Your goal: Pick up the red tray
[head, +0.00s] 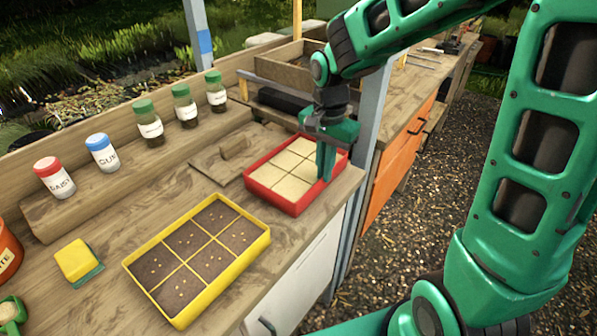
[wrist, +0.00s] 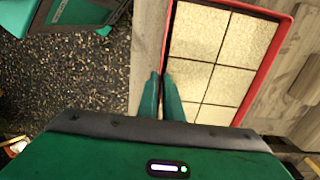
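The red tray (head: 272,199) sits on the wooden bench in the head view, filled with pale square blocks in a grid. Its red rim also shows in the wrist view (wrist: 267,60). My gripper (head: 325,178) points down at the tray's front right wall. In the wrist view my gripper's two fingers (wrist: 161,78) stand close together on either side of that wall, with only a narrow gap between them. They look closed on it. The lower part of the wall and the fingertips' contact are partly hidden.
A yellow tray (head: 146,284) of dark soil squares lies nearer on the bench. Lidded jars (head: 148,128) stand on a raised ledge behind. A wooden board (head: 215,165) lies left of the red tray. A blue-grey post (head: 366,120) rises close to its right.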

